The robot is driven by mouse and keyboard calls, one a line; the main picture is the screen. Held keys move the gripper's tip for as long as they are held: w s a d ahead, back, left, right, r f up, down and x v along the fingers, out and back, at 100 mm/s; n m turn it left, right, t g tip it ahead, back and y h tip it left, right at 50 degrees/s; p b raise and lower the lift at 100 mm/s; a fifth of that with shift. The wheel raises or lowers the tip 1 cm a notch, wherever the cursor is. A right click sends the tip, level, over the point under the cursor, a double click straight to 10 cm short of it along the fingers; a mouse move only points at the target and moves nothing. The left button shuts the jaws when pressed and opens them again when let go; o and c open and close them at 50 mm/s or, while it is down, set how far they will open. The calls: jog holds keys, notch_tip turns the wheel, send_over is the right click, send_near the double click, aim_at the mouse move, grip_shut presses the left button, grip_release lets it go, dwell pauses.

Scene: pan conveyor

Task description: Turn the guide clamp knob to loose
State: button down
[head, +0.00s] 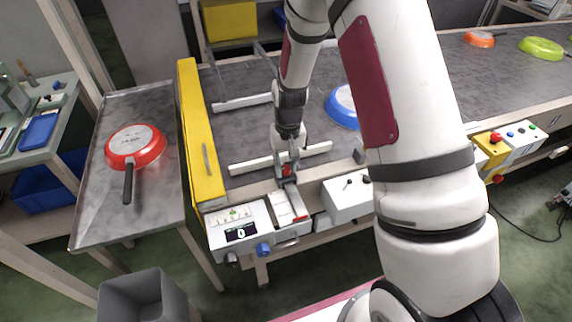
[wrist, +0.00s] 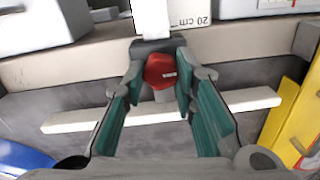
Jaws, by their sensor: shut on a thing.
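The guide clamp knob (wrist: 160,70) is red with a small pale mark, seen in the wrist view between my fingertips. It also shows as a small red spot in the head view (head: 287,171), partly hidden by my gripper. My gripper (wrist: 161,78) points down at the conveyor's front edge and is shut on the knob, one green-padded finger on each side. In the head view my gripper (head: 286,158) is over the near white guide rail (head: 315,149). That rail also shows in the wrist view (wrist: 75,121).
A far guide rail (head: 243,101) and a blue pan (head: 341,107) are on the belt. A yellow guard (head: 193,130) closes the left end. A display box (head: 240,232) and a white switch box (head: 345,200) flank the clamp. A red pan (head: 136,146) lies on the side table.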

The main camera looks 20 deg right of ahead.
jog(key=c, duration=1.3)
grip_release()
notch_tip(320, 180, up, 12)
jog(key=shift+d, duration=0.2)
notch_tip(320, 180, up, 9)
jog(key=t, duration=0.1)
send_over(287, 167)
jog(key=s, duration=0.5)
jog(key=s+r+t, duration=0.1)
jog(key=s+r, duration=0.2)
jog(key=s, duration=0.4)
jog(key=s+r+n+t, duration=0.1)
jog(key=s+r, duration=0.3)
jog(key=s, duration=0.3)
jog(key=s+r+t, duration=0.2)
jog(key=s+r, duration=0.2)
jog(key=s, duration=0.3)
jog(key=shift+s+a+r+n, duration=0.15)
jog(key=shift+s+r+n, duration=0.1)
jog(key=shift+s+n, duration=0.05)
